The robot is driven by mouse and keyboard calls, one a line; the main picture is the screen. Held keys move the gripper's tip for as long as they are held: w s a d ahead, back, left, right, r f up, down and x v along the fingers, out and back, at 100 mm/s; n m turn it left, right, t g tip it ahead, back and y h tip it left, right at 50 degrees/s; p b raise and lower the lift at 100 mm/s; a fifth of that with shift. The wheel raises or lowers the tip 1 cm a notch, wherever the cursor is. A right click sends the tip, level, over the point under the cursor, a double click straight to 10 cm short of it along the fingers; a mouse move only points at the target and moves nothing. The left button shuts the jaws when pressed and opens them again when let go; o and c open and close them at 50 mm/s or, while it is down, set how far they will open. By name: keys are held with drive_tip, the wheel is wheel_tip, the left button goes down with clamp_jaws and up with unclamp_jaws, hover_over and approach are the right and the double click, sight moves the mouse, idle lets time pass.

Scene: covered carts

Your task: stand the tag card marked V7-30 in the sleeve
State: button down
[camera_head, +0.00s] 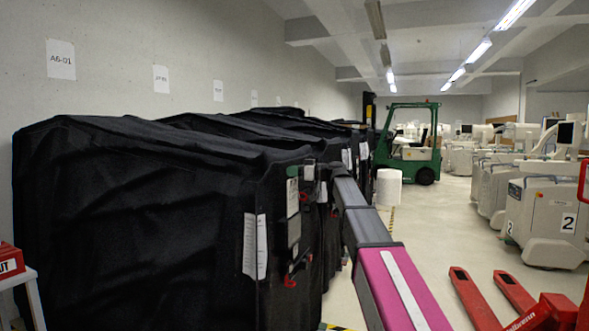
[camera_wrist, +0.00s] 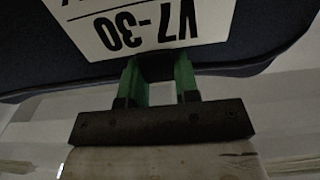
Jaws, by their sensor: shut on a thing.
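The tag card (camera_wrist: 150,30) shows in the wrist view as a white face with black V7-30, upside down and cut off by the top edge. A dark rounded surface lies around and behind it. My gripper (camera_wrist: 158,72) has two green fingers on a dark piece at the card's near edge. The fingers are shut on it with a gap between them filled by that piece. In the head view my arm reaches toward the front of the covered carts; the gripper's tips and the card are not clear there. I cannot pick out the sleeve for certain.
A black covered cart (camera_head: 130,220) fills the left, with a white sheet (camera_head: 254,246) and red clips on its front. More covered carts stand behind it. A green forklift (camera_head: 409,145) is at the back. A red pallet jack (camera_head: 545,312) is at lower right.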

sight(293, 197)
drive_tip(key=shift+f, duration=5.25)
drive_tip(key=c, duration=0.8)
unclamp_jaws()
drive_tip(key=v, duration=1)
drive_tip(key=shift+s+d, duration=0.15)
drive_tip(key=shift+d, duration=0.25)
